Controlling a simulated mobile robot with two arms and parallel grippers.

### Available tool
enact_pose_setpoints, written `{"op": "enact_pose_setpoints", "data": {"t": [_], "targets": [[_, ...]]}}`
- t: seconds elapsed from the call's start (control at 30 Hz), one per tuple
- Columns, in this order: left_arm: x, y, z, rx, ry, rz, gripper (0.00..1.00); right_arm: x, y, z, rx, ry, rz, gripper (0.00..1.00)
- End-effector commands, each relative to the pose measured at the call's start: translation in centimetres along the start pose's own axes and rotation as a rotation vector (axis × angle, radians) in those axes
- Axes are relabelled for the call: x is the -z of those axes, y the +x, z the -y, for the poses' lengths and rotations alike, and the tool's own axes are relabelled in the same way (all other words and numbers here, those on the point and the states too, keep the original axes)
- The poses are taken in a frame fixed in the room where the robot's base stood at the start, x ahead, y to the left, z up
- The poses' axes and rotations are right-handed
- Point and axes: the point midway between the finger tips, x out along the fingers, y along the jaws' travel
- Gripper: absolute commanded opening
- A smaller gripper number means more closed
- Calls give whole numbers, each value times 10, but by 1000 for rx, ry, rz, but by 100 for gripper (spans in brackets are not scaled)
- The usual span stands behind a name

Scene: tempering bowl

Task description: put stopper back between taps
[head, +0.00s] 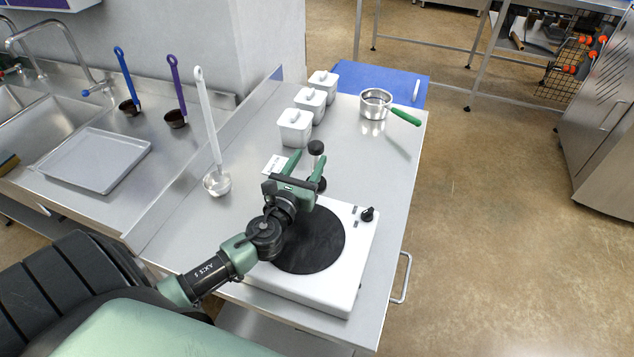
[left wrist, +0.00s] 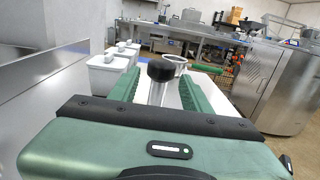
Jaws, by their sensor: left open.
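A black-knobbed piece with a metal stem, which I take to be the stopper (head: 316,148), stands upright on the steel counter behind the hot plate. In the left wrist view the stopper (left wrist: 160,70) shows between the two green fingers, and its foot is hidden there. My left gripper (head: 308,160) is open, with its fingers around the stem. I cannot tell whether either finger touches it. A tap (head: 62,42) arches over the sink at the far left. My right gripper is not in view.
The white hot plate (head: 345,285) with a black disc lies under my left arm. White lidded tubs (head: 295,128), a ladle (head: 216,182) and a green-handled pan (head: 374,106) stand nearby. A grey tray (head: 92,160) lies by the sink.

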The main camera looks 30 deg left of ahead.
Motion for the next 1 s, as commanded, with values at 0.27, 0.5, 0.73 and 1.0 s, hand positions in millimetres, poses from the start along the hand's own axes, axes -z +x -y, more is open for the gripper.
{"op": "enact_pose_setpoints", "data": {"t": [0.27, 0.5, 0.73, 1.0], "targets": [[20, 6, 0, -1, 0, 2, 48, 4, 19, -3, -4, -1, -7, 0], [17, 32, 0, -1, -1, 2, 48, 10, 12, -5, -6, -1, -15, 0], [19, 66, 2, -1, -2, 1, 48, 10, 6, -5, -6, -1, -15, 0], [20, 78, 2, 1, -1, 0, 48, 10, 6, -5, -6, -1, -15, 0]]}}
